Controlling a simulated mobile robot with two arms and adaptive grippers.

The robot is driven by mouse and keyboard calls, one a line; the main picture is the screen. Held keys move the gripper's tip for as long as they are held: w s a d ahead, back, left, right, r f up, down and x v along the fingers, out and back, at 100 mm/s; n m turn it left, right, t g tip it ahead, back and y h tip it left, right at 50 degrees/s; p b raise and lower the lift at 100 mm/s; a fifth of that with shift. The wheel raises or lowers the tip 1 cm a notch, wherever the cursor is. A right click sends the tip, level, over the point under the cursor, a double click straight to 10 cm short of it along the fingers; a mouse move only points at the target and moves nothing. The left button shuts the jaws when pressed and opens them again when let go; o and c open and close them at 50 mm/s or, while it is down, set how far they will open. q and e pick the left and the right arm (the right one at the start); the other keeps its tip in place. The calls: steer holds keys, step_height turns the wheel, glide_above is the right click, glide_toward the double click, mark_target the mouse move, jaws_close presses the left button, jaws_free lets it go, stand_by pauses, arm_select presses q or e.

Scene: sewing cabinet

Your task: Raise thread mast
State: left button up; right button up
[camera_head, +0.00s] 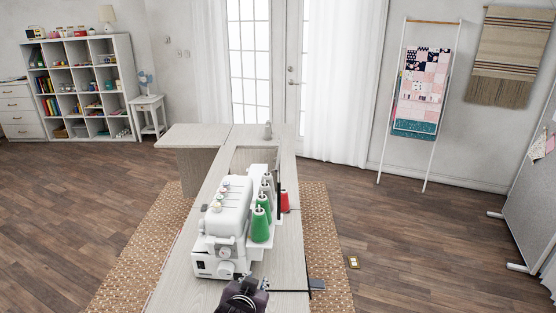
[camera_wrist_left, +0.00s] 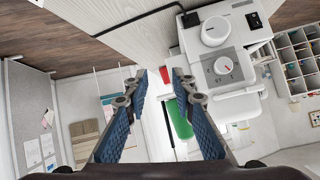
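The white sewing machine (camera_head: 226,216) stands on the long cabinet, with green, grey and red thread cones (camera_head: 261,222) at its right side. A thin black upright (camera_head: 279,194), which looks like the thread mast, stands among the cones. In the left wrist view a dark thin bar (camera_wrist_left: 168,126) shows beside a green cone (camera_wrist_left: 181,119). My left gripper (camera_head: 254,285) is at the near end of the machine, low in the head view. The wrist view shows its blue-padded fingers (camera_wrist_left: 158,88) apart, with nothing between them. My right gripper is not in view.
The pale cabinet top (camera_head: 190,286) is narrow beside the machine. The floor on both sides is open.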

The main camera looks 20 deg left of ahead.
mark_target(276, 171)
arm_select(q)
steer(key=w+r+t, duration=0.2)
steer(key=w+r, duration=0.2)
steer(key=r, duration=0.4)
steer(key=w+d+r+t+y, duration=0.1)
steer(key=w+r+t, duration=0.1)
steer(key=w+r, duration=0.3)
steer(key=w+r+t, duration=0.2)
steer(key=w+r, duration=0.3)
steer(key=r, duration=0.8)
steer(key=shift+w+d+n+t+y, duration=0.1)
steer(key=shift+d+n+t+y, duration=0.1)
steer(key=shift+n+t+y, duration=0.15)
steer(key=shift+w+a, duration=0.1)
steer(key=shift+w, duration=0.25)
steer(key=shift+p+x, duration=1.05)
steer(key=shift+x, duration=2.25)
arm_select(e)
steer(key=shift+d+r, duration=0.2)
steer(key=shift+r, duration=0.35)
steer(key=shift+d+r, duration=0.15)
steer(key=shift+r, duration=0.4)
arm_select(q)
steer(key=shift+f, duration=0.2)
jaws_close()
